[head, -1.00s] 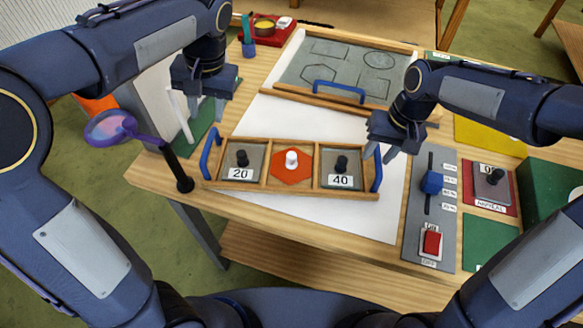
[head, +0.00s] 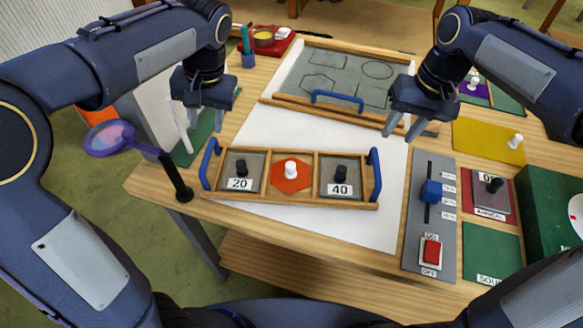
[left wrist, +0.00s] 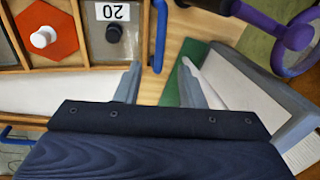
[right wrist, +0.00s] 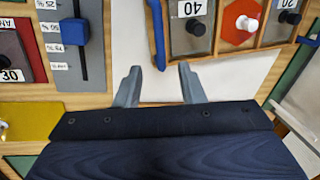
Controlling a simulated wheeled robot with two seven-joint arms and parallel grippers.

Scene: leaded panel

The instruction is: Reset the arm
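My left gripper (head: 206,118) is open and empty, held above the table's left side, behind the left end of the wooden tray (head: 290,203). In the left wrist view its two fingers (left wrist: 160,82) are apart with nothing between them. My right gripper (head: 405,128) is open and empty above the white sheet's right edge, behind the tray's right handle. In the right wrist view its fingers (right wrist: 158,82) are apart too. The tray has blue end handles and holds a knobbed "20" tile (head: 240,170), an orange hexagon with a white knob (head: 291,177) and a knobbed "40" tile (head: 341,180).
A framed grey board (head: 345,75) with outlined shapes lies at the back. A magnifier (head: 110,138) on a stand is at the front left. A grey switch panel (head: 420,250), a red-edged tile (head: 487,209) and a green box (head: 550,210) occupy the right.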

